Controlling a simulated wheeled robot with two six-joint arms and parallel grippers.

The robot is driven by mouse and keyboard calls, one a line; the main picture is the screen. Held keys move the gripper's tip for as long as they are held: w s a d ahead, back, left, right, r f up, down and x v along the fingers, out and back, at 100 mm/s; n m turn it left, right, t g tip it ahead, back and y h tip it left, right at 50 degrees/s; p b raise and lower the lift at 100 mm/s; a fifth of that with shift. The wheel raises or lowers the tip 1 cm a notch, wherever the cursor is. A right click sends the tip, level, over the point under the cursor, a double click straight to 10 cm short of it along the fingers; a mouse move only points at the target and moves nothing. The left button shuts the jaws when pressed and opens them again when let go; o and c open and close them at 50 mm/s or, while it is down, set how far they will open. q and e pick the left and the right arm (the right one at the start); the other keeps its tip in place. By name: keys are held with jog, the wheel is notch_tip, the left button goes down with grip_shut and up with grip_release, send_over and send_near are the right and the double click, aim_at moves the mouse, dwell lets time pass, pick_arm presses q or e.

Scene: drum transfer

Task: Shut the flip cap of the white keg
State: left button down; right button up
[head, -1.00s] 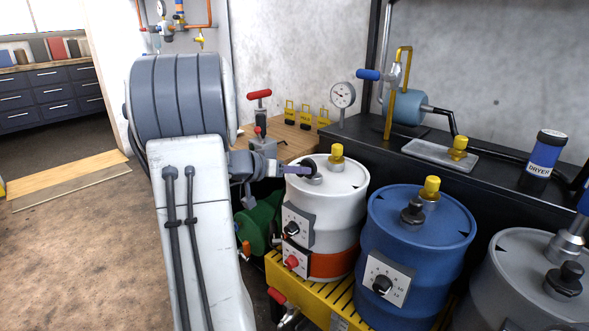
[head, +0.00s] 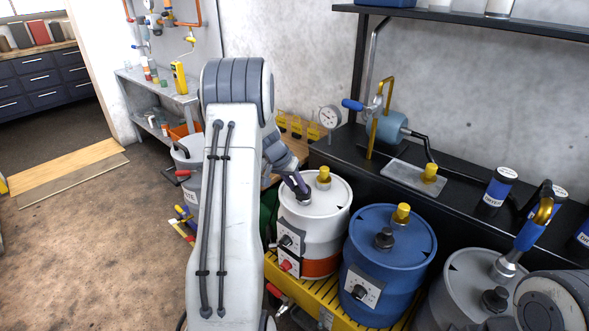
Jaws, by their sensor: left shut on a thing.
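The white keg (head: 326,204) stands upright on the yellow slatted platform, with an orange band low down, a dial panel on its side and a yellow-capped fitting (head: 323,175) on its lid. My left gripper (head: 302,190) reaches in from the left over the near left of the lid. Its purple-grey fingers are shut on the dark flip cap, which they mostly hide, so I cannot tell the cap's angle. My right gripper is out of view; only part of my right arm shows at the lower right.
A blue keg (head: 385,275) stands close to the right of the white keg, and a grey keg (head: 462,285) beyond it. A black bench (head: 345,150) with a gauge (head: 329,117) and pump runs behind. The floor (head: 90,240) at left is open.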

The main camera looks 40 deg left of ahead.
pick_arm(q)
jog(key=w+g+p, duration=0.1)
jog(key=p, duration=0.3)
jog(key=g+p, duration=0.2)
jog(key=p, duration=0.1)
jog(key=shift+w+d+r+p, duration=0.1)
jog(key=shift+w+r+p, duration=0.15)
jog(key=shift+w+p, duration=0.15)
jog(key=shift+w+f+g, duration=0.1)
jog(key=shift+f+g, duration=0.1)
jog(key=shift+g, duration=0.3)
jog(key=shift+w+f+g, duration=0.25)
jog(key=shift+g, duration=0.25)
jog(key=shift+w+f+g+y+b, duration=0.25)
jog(key=shift+w+g+y+b, duration=0.1)
jog(key=shift+g, duration=0.35)
jog(key=shift+w+f+g+b, duration=0.1)
jog(key=shift+w+g+b, duration=0.1)
jog(key=shift+g+b, duration=0.4)
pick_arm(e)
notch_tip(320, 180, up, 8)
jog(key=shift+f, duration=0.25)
